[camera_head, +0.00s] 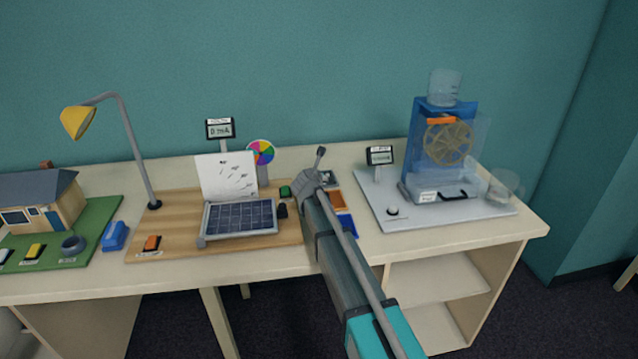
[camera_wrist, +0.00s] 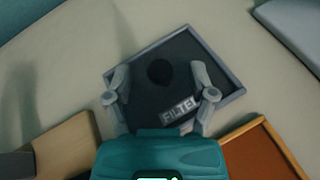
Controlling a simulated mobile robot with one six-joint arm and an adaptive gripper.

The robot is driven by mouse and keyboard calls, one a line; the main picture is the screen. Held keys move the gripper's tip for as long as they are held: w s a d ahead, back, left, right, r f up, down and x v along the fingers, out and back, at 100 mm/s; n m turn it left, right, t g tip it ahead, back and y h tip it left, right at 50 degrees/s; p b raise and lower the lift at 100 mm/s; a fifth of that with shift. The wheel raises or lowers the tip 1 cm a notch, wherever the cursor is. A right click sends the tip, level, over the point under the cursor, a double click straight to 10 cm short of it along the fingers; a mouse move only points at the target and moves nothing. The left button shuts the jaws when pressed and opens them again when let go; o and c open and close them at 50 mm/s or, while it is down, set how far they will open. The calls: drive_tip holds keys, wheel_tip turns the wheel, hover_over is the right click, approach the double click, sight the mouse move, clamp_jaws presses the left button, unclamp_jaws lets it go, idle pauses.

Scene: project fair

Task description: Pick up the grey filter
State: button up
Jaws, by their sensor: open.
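The grey filter (camera_wrist: 180,87) is a dark square plate in a lighter grey frame, with a round dark knob and a label reading "FILTE…". It lies flat on the table in the wrist view. In the head view only a piece of the grey filter (camera_head: 329,178) shows beside my gripper (camera_head: 312,180), which hides the rest. In the wrist view my gripper (camera_wrist: 159,70) is open, with its two fingers apart on either side of the knob, over the plate. I cannot tell the exact height between fingers and plate.
An orange filter (camera_head: 337,200) and a blue filter (camera_head: 344,225) lie just in front. A wooden board with a solar panel (camera_head: 240,217) and lamp (camera_head: 123,120) stands left. A water-wheel model (camera_head: 447,145) on a grey base (camera_head: 410,216) stands right. The wall is behind.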

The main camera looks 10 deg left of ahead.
drive_tip(key=shift+w+d+f, duration=0.1)
drive_tip(key=shift+w+f, duration=0.15)
drive_tip(key=shift+w, duration=0.4)
drive_tip(key=shift+c, duration=0.2)
clamp_jaws()
